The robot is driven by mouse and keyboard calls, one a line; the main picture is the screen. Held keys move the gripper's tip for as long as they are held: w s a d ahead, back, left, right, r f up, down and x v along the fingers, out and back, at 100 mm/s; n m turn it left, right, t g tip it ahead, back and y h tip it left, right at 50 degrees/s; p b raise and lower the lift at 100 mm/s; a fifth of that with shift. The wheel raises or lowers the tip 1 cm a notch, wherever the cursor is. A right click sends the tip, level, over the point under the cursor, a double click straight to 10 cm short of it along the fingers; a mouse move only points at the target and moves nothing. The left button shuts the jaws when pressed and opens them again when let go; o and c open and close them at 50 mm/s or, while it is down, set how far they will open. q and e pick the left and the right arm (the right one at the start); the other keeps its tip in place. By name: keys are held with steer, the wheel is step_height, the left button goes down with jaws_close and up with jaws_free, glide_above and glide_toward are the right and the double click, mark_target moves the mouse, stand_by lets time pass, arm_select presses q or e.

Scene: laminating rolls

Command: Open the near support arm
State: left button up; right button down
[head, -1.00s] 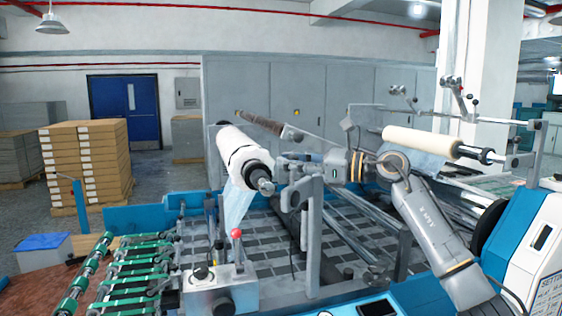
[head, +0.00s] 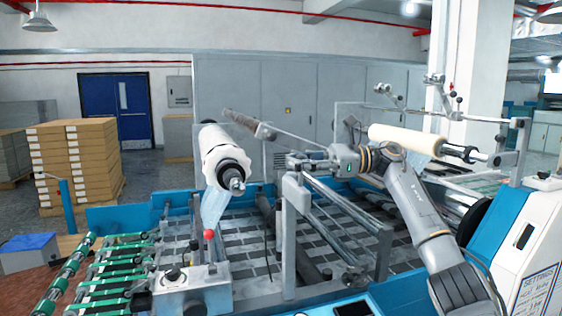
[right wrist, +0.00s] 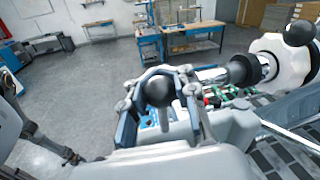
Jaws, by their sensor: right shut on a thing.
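The near support arm (head: 297,194) is a grey metal piece at the top of the near upright post, just right of the shaft end (head: 233,180) of the near white film roll (head: 222,158). A gap shows between them in the head view. My right gripper (head: 295,161) reaches in from the right at the top of this arm. In the right wrist view a black ball knob (right wrist: 159,92) sits between the fingers of my right gripper (right wrist: 160,98), which is shut on it. The knob is hidden by the gripper in the head view. My left gripper is not in view.
A cream roll (head: 405,139) lies on a shaft behind my right arm. A red-knobbed lever (head: 209,234) stands on a grey box in front. Green belt rollers (head: 110,272) are at left, and a blue-white control cabinet (head: 522,240) is at right.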

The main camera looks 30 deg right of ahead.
steer(key=shift+s+d+f, duration=0.1)
steer(key=shift+d+f, duration=0.05)
steer(key=shift+d, duration=0.25)
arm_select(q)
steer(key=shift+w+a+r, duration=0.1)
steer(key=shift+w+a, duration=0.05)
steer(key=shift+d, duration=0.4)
arm_select(e)
steer(key=c, duration=1.4)
jaws_free()
steer(key=shift+c, duration=0.2)
steer(key=o, duration=0.3)
steer(key=shift+s+d, duration=0.15)
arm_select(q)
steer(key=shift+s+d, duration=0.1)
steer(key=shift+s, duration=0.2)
arm_select(e)
steer(key=shift+o, duration=0.6)
steer(key=shift+s+d, duration=0.1)
steer(key=shift+s, duration=0.05)
steer(key=shift+d, duration=0.1)
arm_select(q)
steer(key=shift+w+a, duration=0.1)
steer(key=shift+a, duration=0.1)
arm_select(e)
steer(key=v, duration=1.2)
